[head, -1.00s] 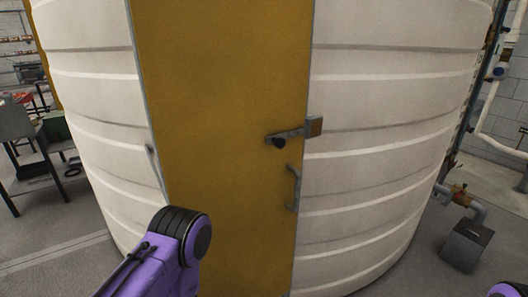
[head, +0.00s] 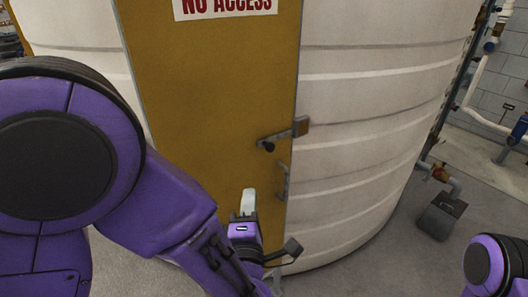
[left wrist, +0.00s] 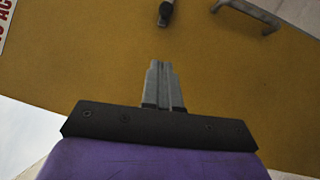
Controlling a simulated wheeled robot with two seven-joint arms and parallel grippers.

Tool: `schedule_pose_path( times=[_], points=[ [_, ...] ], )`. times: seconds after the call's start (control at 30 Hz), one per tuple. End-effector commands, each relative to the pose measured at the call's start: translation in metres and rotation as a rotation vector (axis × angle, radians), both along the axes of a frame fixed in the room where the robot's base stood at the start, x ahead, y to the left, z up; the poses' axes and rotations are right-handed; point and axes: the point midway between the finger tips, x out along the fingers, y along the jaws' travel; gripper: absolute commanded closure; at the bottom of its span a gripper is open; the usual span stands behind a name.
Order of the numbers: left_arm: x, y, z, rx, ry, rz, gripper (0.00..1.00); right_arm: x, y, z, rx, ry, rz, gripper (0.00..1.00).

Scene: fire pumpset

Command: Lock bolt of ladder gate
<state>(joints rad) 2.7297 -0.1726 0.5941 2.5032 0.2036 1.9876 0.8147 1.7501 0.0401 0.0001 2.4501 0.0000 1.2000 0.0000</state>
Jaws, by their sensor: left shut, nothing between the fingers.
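The yellow ladder gate (head: 200,90) stands in front of the white ribbed tank in the head view. Its grey bolt (head: 279,139) with a black knob lies across the gate's right edge, at a bracket (head: 300,126). A grey pull handle (head: 283,182) is below it. The knob end (left wrist: 166,12) and the handle (left wrist: 250,10) show at the top of the left wrist view. My left gripper (head: 248,198) is in front of the gate, below and left of the bolt, apart from it. Its fingers (left wrist: 162,72) are shut and empty. My right gripper is out of view.
The white ribbed tank (head: 365,130) curves away on both sides of the gate. A "NO ACCESS" sign (head: 225,6) is on the gate's upper part. Pipes and a grey box (head: 440,216) stand at the right. The floor between is clear.

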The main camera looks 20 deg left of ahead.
Motion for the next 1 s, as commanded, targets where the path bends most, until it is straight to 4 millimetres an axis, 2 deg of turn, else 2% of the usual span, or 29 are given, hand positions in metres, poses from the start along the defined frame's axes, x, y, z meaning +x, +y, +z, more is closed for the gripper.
schedule_pose_path(
  times=[0.17, 0.27, 0.47, 0.53, 0.83, 1.0],
  points=[
    [0.001, 0.000, -0.002, 0.002, 0.003, 0.000, 1.00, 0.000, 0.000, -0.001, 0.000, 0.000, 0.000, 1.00],
    [0.004, 0.001, -0.005, 0.001, 0.002, 0.002, 1.00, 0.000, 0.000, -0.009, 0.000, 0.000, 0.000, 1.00],
    [0.024, 0.008, -0.010, -0.004, -0.002, 0.004, 1.00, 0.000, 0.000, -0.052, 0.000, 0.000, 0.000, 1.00],
    [0.039, 0.011, 0.006, 0.002, 0.005, 0.003, 1.00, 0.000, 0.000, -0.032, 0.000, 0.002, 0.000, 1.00],
    [0.101, 0.028, 0.014, 0.006, 0.006, 0.001, 1.00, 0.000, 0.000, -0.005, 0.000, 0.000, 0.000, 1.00],
    [0.122, 0.013, 0.017, 0.006, 0.006, -0.002, 1.00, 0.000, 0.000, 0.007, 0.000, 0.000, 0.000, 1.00]
  ],
)
